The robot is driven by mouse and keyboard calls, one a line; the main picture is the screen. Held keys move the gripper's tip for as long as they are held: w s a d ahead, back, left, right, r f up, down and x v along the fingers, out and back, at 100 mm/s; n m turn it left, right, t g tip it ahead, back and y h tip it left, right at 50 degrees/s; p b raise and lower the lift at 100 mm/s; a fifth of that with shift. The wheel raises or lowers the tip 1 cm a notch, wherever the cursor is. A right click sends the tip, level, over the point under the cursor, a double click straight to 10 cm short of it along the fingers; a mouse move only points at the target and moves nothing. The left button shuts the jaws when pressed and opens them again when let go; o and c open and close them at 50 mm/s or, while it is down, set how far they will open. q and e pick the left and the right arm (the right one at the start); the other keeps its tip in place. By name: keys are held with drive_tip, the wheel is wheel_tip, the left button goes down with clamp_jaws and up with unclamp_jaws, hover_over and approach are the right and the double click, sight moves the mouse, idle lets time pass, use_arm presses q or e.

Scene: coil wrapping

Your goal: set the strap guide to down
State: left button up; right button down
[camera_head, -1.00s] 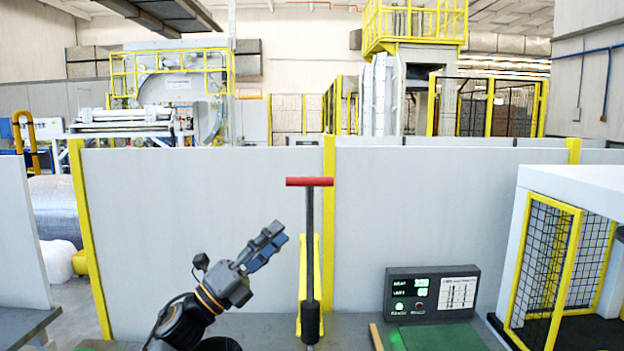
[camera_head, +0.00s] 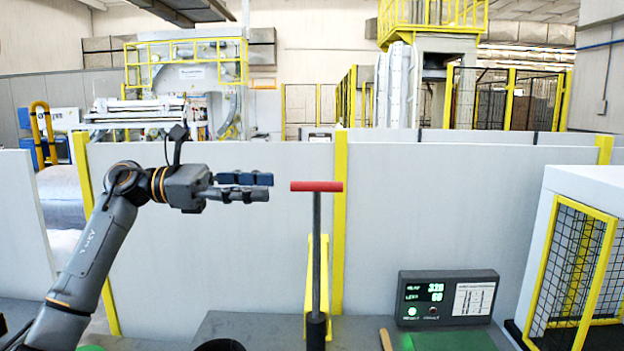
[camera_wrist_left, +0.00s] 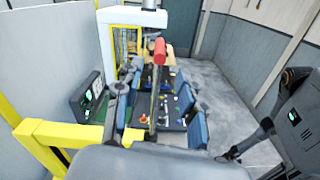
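A lever with a red crossbar handle (camera_head: 316,186) on a dark post (camera_head: 316,255) stands upright in the middle of the head view; I take it to be the strap guide. My left gripper (camera_head: 268,187) points right, level with the handle and just left of it in the picture. Its fingers are apart. In the left wrist view, the red handle (camera_wrist_left: 159,50) shows between the open fingers of my left gripper (camera_wrist_left: 158,112), beyond them, and nothing is held. A dark arm-like shape at the right of that view may be my right arm; its gripper is not clear.
A control box (camera_head: 447,298) with a green display stands right of the lever, behind a green mat (camera_head: 450,340). A yellow bracket (camera_head: 323,270) is beside the post. Grey panels (camera_head: 220,250) close off the back. A mesh-sided cage (camera_head: 578,262) stands at right.

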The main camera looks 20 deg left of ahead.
sight(312, 187)
use_arm(q)
drive_tip(key=p+x, duration=0.3)
drive_tip(key=x, duration=0.5)
drive_tip(key=shift+d+r, duration=0.1)
drive_tip(key=shift+d, duration=0.05)
drive_tip(key=shift+w+d, duration=0.25)
drive_tip(key=shift+d, duration=0.35)
clamp_jaws()
